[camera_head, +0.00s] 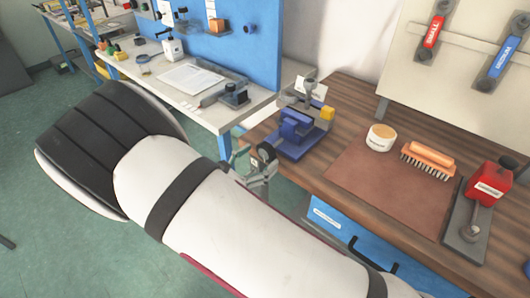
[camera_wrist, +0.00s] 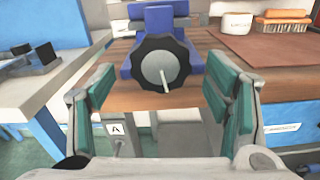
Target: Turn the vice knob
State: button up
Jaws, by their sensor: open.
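The vice knob (camera_wrist: 161,64) is a round black scalloped knob with a grey face and a pale line on it. It faces my gripper on the front of the blue vice (camera_head: 299,135), which sits at the left edge of the wooden bench. My gripper (camera_wrist: 161,105) is open, with teal pads to the left and right of the knob and slightly below it in the wrist view. The pads look apart from the knob. In the head view, my gripper (camera_head: 256,165) is beside the front of the vice, and my white arm hides part of the bench edge.
The wooden bench (camera_head: 345,95) also holds a brown mat (camera_head: 385,185), a round tub (camera_head: 380,138), a brush (camera_head: 428,160) and a red device (camera_head: 488,187). A white table (camera_head: 150,85) with a blue pegboard (camera_head: 245,60) stands to the left. Green floor lies between.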

aim_at(264, 154)
jog(key=shift+x, duration=1.6)
jog(key=c, duration=1.1)
jog(key=shift+c, duration=0.2)
jog(key=shift+m, duration=0.3)
jog(key=m+b, duration=0.1)
jog(key=m, duration=0.5)
jog(key=m+b, duration=0.1)
jog(key=m, duration=0.5)
jog(key=shift+b, duration=0.35)
jog(key=shift+m, duration=0.5)
